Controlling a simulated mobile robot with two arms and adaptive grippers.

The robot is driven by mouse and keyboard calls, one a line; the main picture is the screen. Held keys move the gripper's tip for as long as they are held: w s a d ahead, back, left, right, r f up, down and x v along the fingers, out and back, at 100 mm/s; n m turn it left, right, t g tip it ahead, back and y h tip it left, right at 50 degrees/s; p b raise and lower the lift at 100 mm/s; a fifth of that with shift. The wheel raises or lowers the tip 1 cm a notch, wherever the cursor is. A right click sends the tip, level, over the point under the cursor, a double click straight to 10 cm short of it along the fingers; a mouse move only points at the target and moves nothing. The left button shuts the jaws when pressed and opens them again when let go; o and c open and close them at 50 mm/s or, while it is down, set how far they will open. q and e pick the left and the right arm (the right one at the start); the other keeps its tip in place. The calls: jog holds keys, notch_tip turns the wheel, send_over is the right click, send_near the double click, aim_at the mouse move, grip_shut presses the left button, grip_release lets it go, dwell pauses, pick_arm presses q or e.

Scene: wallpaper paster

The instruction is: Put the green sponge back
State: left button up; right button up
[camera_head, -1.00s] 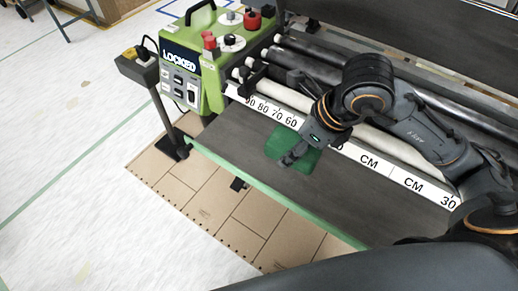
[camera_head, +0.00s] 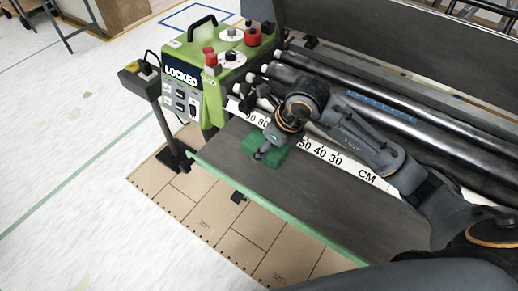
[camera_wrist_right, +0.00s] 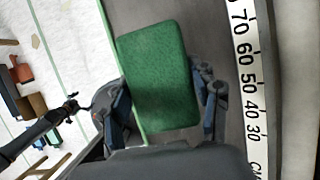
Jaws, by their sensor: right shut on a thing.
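The green sponge (camera_head: 279,152) is over the dark tabletop of the paster, near the white ruler strip, in the head view. In the right wrist view the sponge (camera_wrist_right: 158,75) fills the space between the two fingers. My right gripper (camera_head: 263,152) is shut on it, with a finger against each side; the gripper also shows in the wrist view (camera_wrist_right: 165,98). The wrist hides part of the sponge in the head view. I cannot tell whether the sponge touches the tabletop. My left gripper is not in view.
The paster's dark tabletop (camera_head: 330,200) is mostly clear and has a green front edge. Long rollers (camera_head: 350,100) run behind the ruler strip (camera_head: 335,158). A post (camera_head: 160,120) stands at the left; flat cardboard (camera_head: 215,215) lies on the floor.

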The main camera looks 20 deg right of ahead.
jog(key=w+f, duration=0.2)
jog(key=f, duration=0.1)
jog(key=shift+w+a+f, duration=0.2)
jog(key=shift+w+a, duration=0.1)
jog(key=shift+a, duration=0.05)
jog(key=shift+p+x, duration=0.6)
jog(key=shift+x, duration=0.6)
jog(key=shift+d+f, duration=0.2)
jog(key=shift+f, duration=0.35)
jog(key=shift+s, duration=0.1)
jog(key=shift+f, duration=0.15)
jog(key=shift+f, duration=0.3)
jog(key=o, duration=1.2)
jog(key=shift+r, duration=0.1)
